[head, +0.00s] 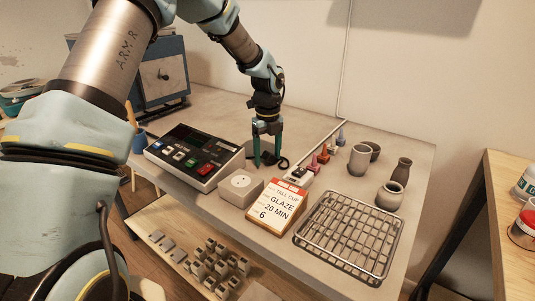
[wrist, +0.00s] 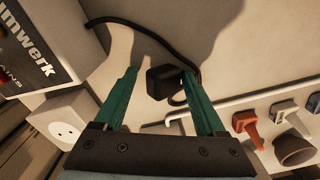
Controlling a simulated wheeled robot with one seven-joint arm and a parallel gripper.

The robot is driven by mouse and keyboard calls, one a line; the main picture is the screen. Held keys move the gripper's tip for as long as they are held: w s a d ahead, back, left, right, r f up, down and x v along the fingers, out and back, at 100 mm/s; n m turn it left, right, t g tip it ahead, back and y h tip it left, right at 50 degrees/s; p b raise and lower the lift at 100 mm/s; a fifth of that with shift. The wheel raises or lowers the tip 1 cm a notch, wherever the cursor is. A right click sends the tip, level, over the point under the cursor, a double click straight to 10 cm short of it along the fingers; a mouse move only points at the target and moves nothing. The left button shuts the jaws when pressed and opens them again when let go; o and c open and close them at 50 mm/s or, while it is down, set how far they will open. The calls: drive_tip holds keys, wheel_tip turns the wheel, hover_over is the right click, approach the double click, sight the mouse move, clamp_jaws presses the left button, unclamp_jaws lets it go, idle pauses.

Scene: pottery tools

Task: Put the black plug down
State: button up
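The black plug (wrist: 163,82) shows between the two green fingers of my gripper (wrist: 159,72) in the wrist view. A gap shows between the plug and the left finger; the right fingertip is very close to it. The fingers stand apart. In the head view my gripper (head: 267,161) points down, low over the table behind the white socket box. The dark plug (head: 268,157) there is small and partly hidden by the fingers; it appears to be at the tabletop. Its black cable (wrist: 145,27) curves over the table.
The socket box (head: 240,187) with an empty outlet stands in front of my gripper. A control unit (head: 195,155) is to the left. A card stand (head: 278,205), a power strip (head: 298,177), small coloured plugs (head: 323,154) and a wire rack (head: 350,235) are to the right.

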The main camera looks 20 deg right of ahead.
drive_tip(key=shift+o, duration=0.5)
wheel_tip(320, 180, up, 13)
drive_tip(key=b, duration=0.2)
drive_tip(key=a+n, duration=0.3)
drive_tip(key=a, duration=0.1)
drive_tip(key=a+f+n, duration=0.1)
drive_tip(key=a+n, duration=0.2)
drive_tip(key=a, duration=0.1)
drive_tip(key=a+f+n, duration=0.1)
drive_tip(key=a+n, duration=0.3)
drive_tip(key=a, duration=0.1)
drive_tip(key=shift+w+a, duration=0.1)
drive_tip(key=a+n, duration=0.2)
drive_tip(key=a, duration=0.1)
drive_tip(key=s+a+f+n, duration=0.1)
drive_tip(key=a+n, duration=0.2)
drive_tip(key=s+a+n, duration=0.1)
drive_tip(key=a+n, duration=0.2)
drive_tip(key=shift+f+t, duration=0.2)
drive_tip(key=shift+t, duration=0.2)
drive_tip(key=s+a+f+n, duration=0.3)
drive_tip(key=s+a+n, duration=0.6)
drive_tip(key=a+n, duration=0.5)
drive_tip(key=shift+s+a+n+t, duration=0.15)
drive_tip(key=shift+a+n+t, duration=0.2)
drive_tip(key=shift+n, duration=0.55)
